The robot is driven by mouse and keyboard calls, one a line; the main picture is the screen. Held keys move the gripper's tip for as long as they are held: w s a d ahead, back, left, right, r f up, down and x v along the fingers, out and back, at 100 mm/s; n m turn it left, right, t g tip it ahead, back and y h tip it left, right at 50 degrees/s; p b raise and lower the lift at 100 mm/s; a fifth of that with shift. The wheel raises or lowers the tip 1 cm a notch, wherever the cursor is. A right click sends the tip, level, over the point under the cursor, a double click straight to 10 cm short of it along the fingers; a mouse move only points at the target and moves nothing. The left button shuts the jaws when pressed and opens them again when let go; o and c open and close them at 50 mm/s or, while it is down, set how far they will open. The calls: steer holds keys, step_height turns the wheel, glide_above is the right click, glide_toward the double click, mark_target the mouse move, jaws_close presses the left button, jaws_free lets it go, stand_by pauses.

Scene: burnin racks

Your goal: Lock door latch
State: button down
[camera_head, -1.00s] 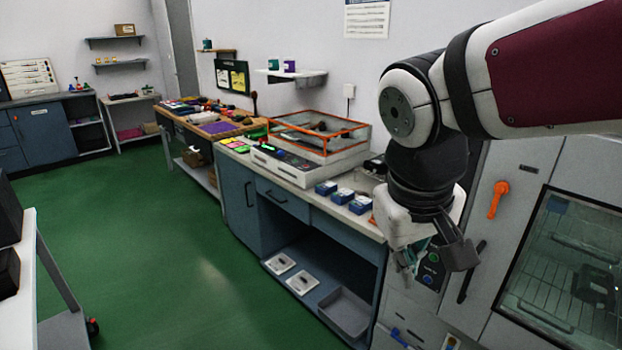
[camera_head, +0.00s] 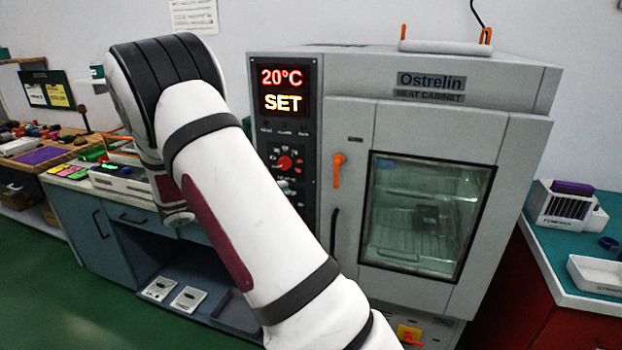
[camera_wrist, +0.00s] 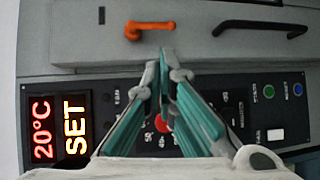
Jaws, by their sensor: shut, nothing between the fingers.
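The orange door latch (camera_head: 338,168) is on the left edge of the grey heat cabinet's front, beside the glass door window (camera_head: 425,217). Its lever hangs downward. In the wrist view the latch (camera_wrist: 150,28) lies at the top, with its lever pointing to the picture's right. My gripper (camera_wrist: 166,72) is shut and empty, with its tips short of the latch in the picture and over the control panel side. I cannot tell the gap in depth. In the head view my gripper is not visible. The door looks closed.
A black door handle (camera_head: 334,232) sits below the latch; it also shows in the wrist view (camera_wrist: 260,27). The control panel (camera_head: 286,150) with a red knob and a lit 20°C SET display is left of the door. A bench (camera_head: 575,285) with racks stands right.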

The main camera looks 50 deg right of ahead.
mark_target(341, 160)
steer(key=w+f, duration=0.1)
steer(key=w+d+h, duration=0.1)
steer(key=shift+w+f+n+t+h, duration=0.3)
steer(key=shift+w+f+t, duration=0.05)
steer(key=shift+f+t, duration=0.05)
steer(key=shift+d, duration=0.1)
steer(key=s+d+p, duration=0.3)
steer(key=s+d, duration=0.2)
steer(key=d, duration=0.6)
steer(key=shift+s+d, duration=0.15)
steer(key=shift+d, duration=0.25)
